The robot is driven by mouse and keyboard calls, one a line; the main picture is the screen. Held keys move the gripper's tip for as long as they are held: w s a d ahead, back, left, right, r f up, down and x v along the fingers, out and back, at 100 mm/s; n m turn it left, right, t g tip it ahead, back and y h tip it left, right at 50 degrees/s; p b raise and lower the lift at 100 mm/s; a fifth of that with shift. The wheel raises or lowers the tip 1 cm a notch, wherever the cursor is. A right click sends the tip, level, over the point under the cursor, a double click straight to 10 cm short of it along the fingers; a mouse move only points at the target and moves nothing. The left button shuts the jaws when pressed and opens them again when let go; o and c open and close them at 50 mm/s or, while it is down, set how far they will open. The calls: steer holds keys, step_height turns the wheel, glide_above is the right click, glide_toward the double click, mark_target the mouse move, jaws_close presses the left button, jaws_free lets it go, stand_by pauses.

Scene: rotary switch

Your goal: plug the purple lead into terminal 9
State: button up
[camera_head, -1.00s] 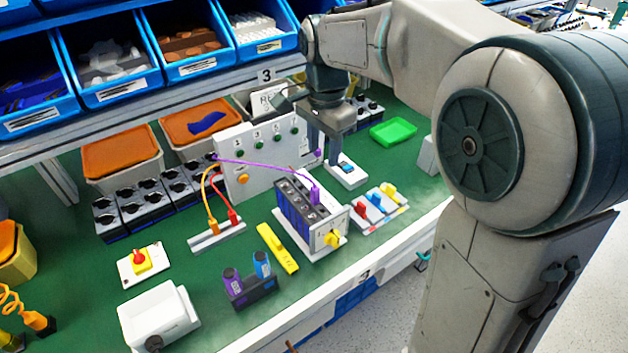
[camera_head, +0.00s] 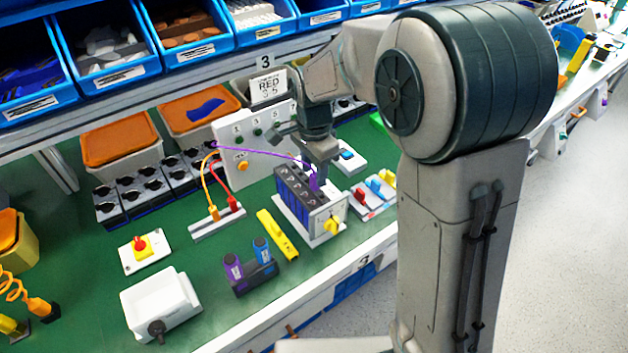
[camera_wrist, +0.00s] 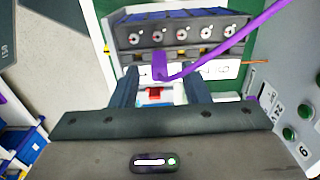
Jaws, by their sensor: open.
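The purple lead (camera_head: 262,152) arcs from the left edge of the white panel (camera_head: 232,170) to a purple plug at the rotary switch block (camera_head: 297,200). The plug (camera_wrist: 160,64) shows in the wrist view at the block's row of round terminals (camera_wrist: 182,34). My gripper (camera_head: 320,180) is over the back right of the block. In the wrist view my gripper (camera_wrist: 160,75) is open, its fingers on either side of the plug; I cannot tell whether they touch it. I cannot read a number 9 on any terminal.
A red, blue and yellow switch strip (camera_head: 372,190) and a white box with a blue button (camera_head: 347,156) stand to the right.

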mark_target(315, 184)
steer(key=shift+f, duration=1.35)
jaws_close()
